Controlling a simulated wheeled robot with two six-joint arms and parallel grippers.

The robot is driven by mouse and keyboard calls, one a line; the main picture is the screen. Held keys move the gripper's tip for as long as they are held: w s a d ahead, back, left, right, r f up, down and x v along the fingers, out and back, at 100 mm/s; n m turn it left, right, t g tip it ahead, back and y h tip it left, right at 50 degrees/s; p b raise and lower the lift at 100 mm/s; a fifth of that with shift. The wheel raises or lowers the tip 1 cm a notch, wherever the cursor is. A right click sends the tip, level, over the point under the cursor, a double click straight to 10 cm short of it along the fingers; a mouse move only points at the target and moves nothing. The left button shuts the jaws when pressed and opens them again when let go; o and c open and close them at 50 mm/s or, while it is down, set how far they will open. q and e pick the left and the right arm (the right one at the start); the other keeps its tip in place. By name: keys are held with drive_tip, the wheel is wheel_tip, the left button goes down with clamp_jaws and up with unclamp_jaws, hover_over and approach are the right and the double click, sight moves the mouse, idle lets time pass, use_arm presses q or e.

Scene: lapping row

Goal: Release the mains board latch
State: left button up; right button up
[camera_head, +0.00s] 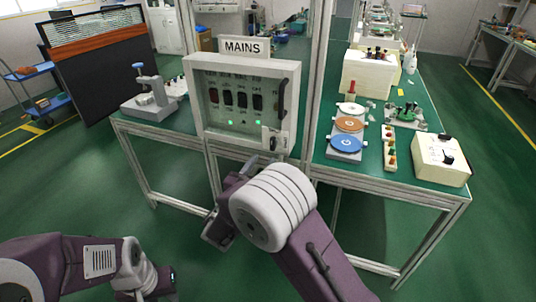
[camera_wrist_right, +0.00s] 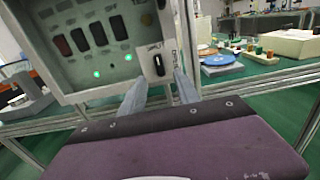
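The mains board (camera_head: 206,128) is a grey box with a clear window, under a MAINS sign (camera_head: 244,46). Its latch (camera_head: 274,139) is a small pale plate with a dark lever at the lower right corner. In the right wrist view the latch (camera_wrist_right: 158,64) shows just beyond and between my fingertips. My right gripper (camera_wrist_right: 160,80) is open and empty, with its two grey fingers apart below the latch; no contact is visible. In the head view my right forearm partly hides this gripper (camera_head: 255,164). My left arm is low at the left; its fingers cannot be made out.
A dark vertical handle (camera_head: 282,97) is on the board's right edge. The green bench at right holds a blue disc (camera_head: 346,143), an orange disc (camera_head: 349,124) and a cream control box (camera_head: 441,160). A grey stand (camera_head: 152,98) is left of the board. Aluminium posts flank the board.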

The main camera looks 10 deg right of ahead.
sight(272, 144)
drive_tip(key=x, duration=0.9)
drive_tip(key=shift+w+b, duration=0.1)
drive_tip(key=shift+b, duration=0.3)
